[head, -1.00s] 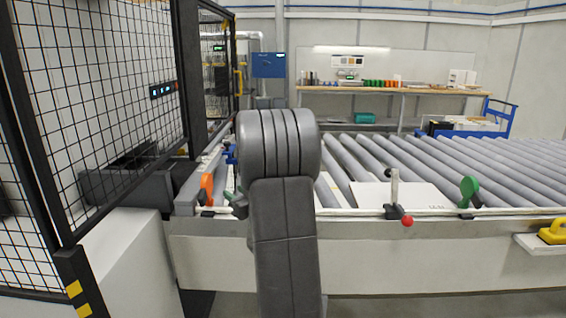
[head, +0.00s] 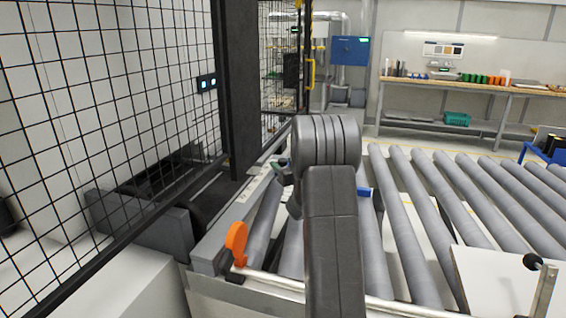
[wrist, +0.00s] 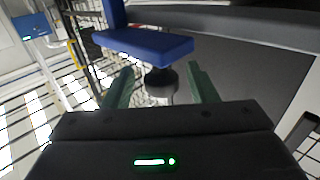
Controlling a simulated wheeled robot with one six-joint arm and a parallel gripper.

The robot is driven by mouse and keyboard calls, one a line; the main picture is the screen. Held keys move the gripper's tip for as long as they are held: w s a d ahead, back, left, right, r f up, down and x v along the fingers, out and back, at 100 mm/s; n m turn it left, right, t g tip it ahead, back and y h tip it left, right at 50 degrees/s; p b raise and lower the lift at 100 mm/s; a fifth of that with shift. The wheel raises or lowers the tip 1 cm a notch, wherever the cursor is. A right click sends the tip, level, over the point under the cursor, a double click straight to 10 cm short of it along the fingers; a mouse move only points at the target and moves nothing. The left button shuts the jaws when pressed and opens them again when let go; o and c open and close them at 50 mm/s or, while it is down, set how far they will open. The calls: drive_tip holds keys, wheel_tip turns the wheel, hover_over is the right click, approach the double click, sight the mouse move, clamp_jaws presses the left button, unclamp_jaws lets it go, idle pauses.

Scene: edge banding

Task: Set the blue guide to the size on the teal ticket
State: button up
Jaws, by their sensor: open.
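The blue guide (wrist: 148,42) shows large in the wrist view as a flat blue block with an upright part. In the head view a small blue piece (head: 364,191) shows just right of my arm; the rest is hidden. A dark round knob (wrist: 160,82) sits below the blue block. My gripper (wrist: 161,76) is open, with one green finger on each side of the knob; I cannot tell whether they touch it. In the head view my gripper is mostly hidden behind my arm. I cannot make out a teal ticket or any size on it.
An orange handle (head: 237,241) stands at the conveyor's near left corner. Grey rollers (head: 405,235) extend to the right, with a pale panel (head: 490,280) on them. A mesh fence (head: 110,110) runs along the left. A workbench (head: 470,85) stands at the back.

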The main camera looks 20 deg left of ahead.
drive_tip(key=shift+w+a, duration=0.35)
drive_tip(key=shift+a, duration=0.1)
drive_tip(key=shift+r, duration=0.1)
clamp_jaws()
drive_tip(key=shift+s+f+b, duration=0.2)
drive_tip(key=shift+s+b, duration=0.2)
drive_tip(key=shift+s, duration=0.1)
drive_tip(key=s+d+b, duration=0.1)
drive_tip(key=s+b, duration=0.8)
drive_tip(key=s, duration=1)
drive_tip(key=shift+r+b, duration=0.15)
drive_tip(key=shift+b, duration=0.25)
drive_tip(key=shift+d, duration=0.1)
unclamp_jaws()
